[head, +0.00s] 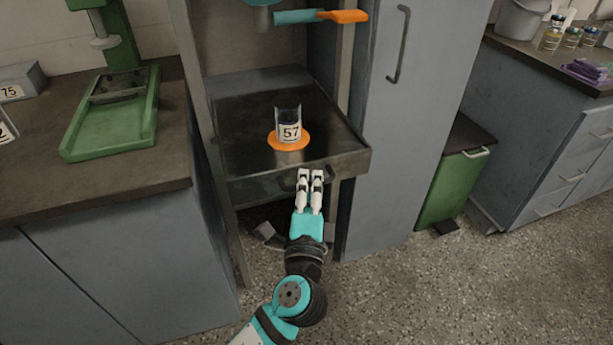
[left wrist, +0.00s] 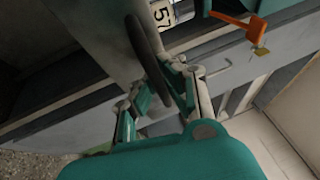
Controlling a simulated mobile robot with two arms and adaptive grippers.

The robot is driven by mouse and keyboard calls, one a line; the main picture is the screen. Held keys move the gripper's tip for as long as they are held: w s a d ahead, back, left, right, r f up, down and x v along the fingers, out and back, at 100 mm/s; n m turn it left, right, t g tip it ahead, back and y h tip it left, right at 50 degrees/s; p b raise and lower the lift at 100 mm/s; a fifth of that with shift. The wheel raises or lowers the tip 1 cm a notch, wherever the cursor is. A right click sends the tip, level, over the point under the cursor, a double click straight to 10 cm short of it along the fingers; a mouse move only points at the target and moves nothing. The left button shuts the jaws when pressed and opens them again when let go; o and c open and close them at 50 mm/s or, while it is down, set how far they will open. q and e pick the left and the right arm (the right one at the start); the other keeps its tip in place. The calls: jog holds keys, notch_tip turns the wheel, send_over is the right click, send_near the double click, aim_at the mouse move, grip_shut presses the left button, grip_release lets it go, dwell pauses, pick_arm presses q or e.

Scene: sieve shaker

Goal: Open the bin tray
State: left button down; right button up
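The bin tray (head: 235,185) is a wide dark metal tray low in the grey frame, and its front stands out past the frame's posts. A clear container labelled 57 (head: 289,130) stands upright on an orange disc (head: 273,141) on the tray. The tray's dark handle (head: 288,184) is on its front face. My left gripper (head: 310,174) is at this handle, its fingers close together. In the left wrist view, the curved dark handle (left wrist: 142,38) passes between the fingers, which look closed on it. My right gripper is in neither view.
A teal and orange lever (head: 343,16) hangs above the tray. A tall grey cabinet (head: 405,130) stands right of the frame, with a green bin (head: 450,185) beyond it. A worktop (head: 110,180) with a green stand is at left. The speckled floor in front is open.

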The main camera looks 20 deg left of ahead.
pick_arm(q)
jog(key=shift+f, duration=0.2)
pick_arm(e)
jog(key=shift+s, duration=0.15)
pick_arm(q)
jog(key=c, duration=1.4)
grip_release()
jog(key=shift+r, duration=0.1)
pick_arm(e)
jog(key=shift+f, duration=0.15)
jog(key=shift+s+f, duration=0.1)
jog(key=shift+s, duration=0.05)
pick_arm(q)
jog(key=v, duration=1.2)
